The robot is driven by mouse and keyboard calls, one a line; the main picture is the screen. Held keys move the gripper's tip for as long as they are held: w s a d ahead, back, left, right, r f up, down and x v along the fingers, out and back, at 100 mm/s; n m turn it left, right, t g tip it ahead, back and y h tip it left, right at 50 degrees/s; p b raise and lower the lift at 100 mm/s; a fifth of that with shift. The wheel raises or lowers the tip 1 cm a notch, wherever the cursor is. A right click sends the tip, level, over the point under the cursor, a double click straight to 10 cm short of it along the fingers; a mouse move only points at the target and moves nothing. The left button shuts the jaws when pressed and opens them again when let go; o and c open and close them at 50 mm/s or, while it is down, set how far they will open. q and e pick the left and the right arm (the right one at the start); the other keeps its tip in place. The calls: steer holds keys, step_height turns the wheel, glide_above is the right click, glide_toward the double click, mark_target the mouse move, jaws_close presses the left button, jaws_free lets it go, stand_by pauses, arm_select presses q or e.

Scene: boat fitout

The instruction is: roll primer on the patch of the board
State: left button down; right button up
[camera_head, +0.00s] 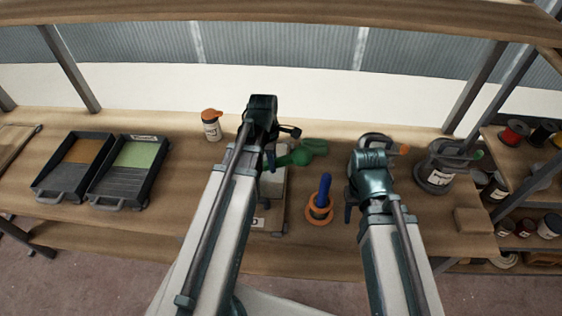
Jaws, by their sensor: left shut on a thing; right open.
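The board (278,190) lies on the bench in the middle, largely hidden behind my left arm, so I cannot make out its patch. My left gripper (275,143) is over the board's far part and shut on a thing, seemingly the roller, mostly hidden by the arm. A green object (307,152) shows just right of that gripper; I cannot tell if they touch. My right gripper (369,150) is open and empty above the bench, right of the board. A tray with a pale green surface (107,197) and one with a brown surface (45,192) stand at the left.
A blue-handled tool with an orange ring (319,214) is between my arms. An orange-capped bottle (211,128) stands at the back. A grey can (433,180) and a small wooden block (474,220) are at the right. A shelf (300,15) spans overhead.

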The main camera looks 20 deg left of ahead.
arm_select(q)
steer(key=shift+s+a, duration=0.25)
steer(key=shift+a, duration=0.55)
steer(key=shift+r, duration=0.1)
step_height(320, 180, up, 8)
steer(key=p, duration=0.8)
steer(key=shift+s, duration=0.1)
